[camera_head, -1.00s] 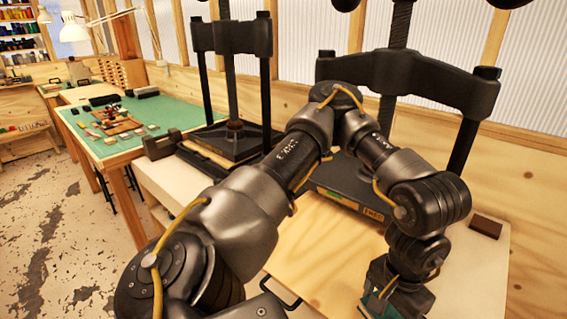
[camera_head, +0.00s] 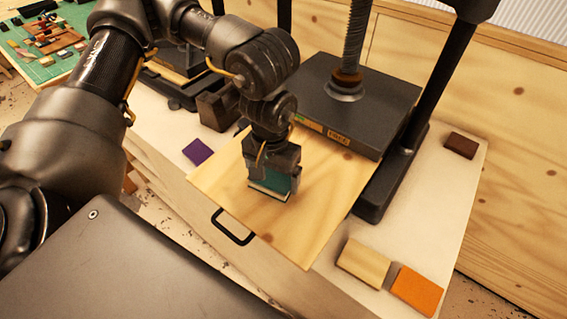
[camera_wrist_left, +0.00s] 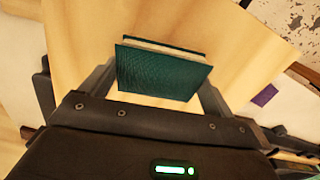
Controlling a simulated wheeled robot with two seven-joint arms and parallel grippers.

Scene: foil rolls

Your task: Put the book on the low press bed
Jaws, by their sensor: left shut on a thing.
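A teal book (camera_head: 280,184) with pale page edges is held in my left gripper (camera_head: 268,186), which points down over the pulled-out wooden bed (camera_head: 318,222) of the near press. In the left wrist view the book (camera_wrist_left: 160,74) sits between the two fingers (camera_wrist_left: 158,92), with the wooden bed (camera_wrist_left: 215,25) behind it. I cannot tell whether the book touches the bed. The press's dark platen (camera_head: 345,103) stands over the back part of the bed. My right gripper is not in view.
A purple block (camera_head: 198,152) lies left of the bed. A pale wooden block (camera_head: 363,263) and an orange block (camera_head: 417,290) lie to the right front, and a dark brown block (camera_head: 461,145) at the far right. A black handle (camera_head: 232,228) sticks out from the bed's front edge.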

